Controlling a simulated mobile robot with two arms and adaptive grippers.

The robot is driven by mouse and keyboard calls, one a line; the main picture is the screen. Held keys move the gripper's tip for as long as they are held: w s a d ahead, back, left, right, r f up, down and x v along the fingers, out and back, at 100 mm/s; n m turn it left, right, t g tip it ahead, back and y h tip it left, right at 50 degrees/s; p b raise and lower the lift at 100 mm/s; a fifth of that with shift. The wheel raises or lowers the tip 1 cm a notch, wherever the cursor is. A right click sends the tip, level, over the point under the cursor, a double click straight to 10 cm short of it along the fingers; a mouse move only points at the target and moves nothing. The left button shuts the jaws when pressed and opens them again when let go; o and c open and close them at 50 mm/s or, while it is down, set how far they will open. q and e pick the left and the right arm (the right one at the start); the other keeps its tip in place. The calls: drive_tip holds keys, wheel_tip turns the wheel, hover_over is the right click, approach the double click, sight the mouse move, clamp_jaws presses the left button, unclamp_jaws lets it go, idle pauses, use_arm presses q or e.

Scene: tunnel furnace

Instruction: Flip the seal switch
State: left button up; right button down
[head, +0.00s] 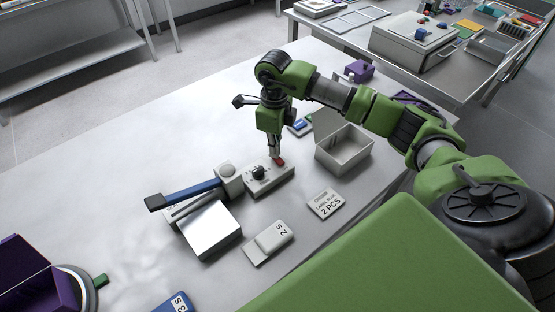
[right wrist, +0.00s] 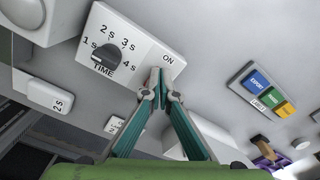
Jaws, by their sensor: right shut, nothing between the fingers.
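A small white control box (head: 268,178) stands on the table beside the blue-handled press. In the right wrist view the box (right wrist: 150,48) shows a dark TIME dial (right wrist: 106,58) with several second marks and the word ON at one end. A red switch (head: 279,161) sits on the far right end of the box in the head view. My right gripper (head: 276,154) points down at that end, shut and empty, its tips at or very near the switch. In the right wrist view its fingertips (right wrist: 163,80) cover the spot beside ON, so the switch is hidden there and contact cannot be told.
The press with its blue lever (head: 190,193) stands left of the box. An open grey bin (head: 349,163) is close on the right. Label cards (head: 325,204) and a "2 S" block (head: 269,242) lie in front.

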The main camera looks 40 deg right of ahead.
drive_tip(key=shift+s+f, duration=0.1)
drive_tip(key=shift+f, duration=0.2)
drive_tip(key=shift+r+p, duration=0.4)
drive_tip(key=shift+r, duration=0.4)
drive_tip(key=shift+r+p, duration=1.55)
drive_tip(key=shift+r, duration=1.15)
drive_tip(key=shift+f, duration=0.1)
